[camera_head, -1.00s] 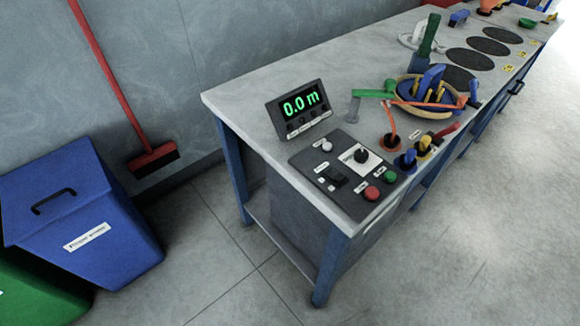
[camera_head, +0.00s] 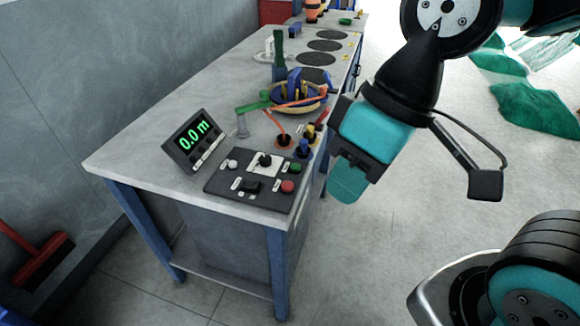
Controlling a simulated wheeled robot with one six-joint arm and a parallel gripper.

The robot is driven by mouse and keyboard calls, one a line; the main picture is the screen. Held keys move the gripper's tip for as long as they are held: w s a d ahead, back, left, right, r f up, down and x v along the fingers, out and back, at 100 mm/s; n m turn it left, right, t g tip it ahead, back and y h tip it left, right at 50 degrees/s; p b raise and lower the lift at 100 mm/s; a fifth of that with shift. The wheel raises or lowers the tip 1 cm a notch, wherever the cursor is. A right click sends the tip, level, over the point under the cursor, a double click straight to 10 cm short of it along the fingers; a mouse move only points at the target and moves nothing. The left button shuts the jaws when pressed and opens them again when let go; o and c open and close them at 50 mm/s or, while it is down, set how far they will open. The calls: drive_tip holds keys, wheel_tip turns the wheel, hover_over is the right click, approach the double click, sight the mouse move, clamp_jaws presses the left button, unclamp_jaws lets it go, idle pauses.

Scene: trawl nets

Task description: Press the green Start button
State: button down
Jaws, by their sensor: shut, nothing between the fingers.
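The green button (camera_head: 295,167) is on the right side of the dark control panel (camera_head: 218,185) on the bench top. A red button (camera_head: 288,186) sits just in front of it. My gripper (camera_head: 347,182) is shut and empty. In the picture it is to the right of the green button, past the bench's right edge and apart from the panel. The button labels are too small to read. Nothing covers the green button.
A display (camera_head: 192,140) reading 0.0 m stands behind the panel's left side. Coloured-handled tools and a bowl (camera_head: 290,98) stand further back on the bench (camera_head: 150,150). Blue and yellow knobs rise near the right edge. Open floor (camera_head: 400,220) lies to the right.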

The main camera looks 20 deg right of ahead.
drive_tip(key=w+a+m+t+y+p, duration=0.1)
drive_tip(key=w+m+p, duration=0.1)
drive_tip(key=w+m, duration=0.5)
drive_tip(key=m+t+p, duration=0.5)
drive_tip(key=m+t, duration=0.2)
drive_tip(key=m, duration=1.3)
hover_over(295, 168)
wheel_tip(295, 168, down, 14)
drive_tip(key=shift+w+d+r, duration=0.1)
drive_tip(key=shift+w+r, duration=0.05)
drive_tip(key=shift+r, duration=0.05)
drive_tip(key=shift+f+g, duration=0.1)
drive_tip(key=shift+g, duration=0.2)
wheel_tip(295, 168, down, 9)
drive_tip(key=b, duration=0.7)
drive_tip(key=shift+r, duration=0.2)
drive_tip(key=shift+f, duration=0.1)
drive_tip(key=shift+f, duration=0.3)
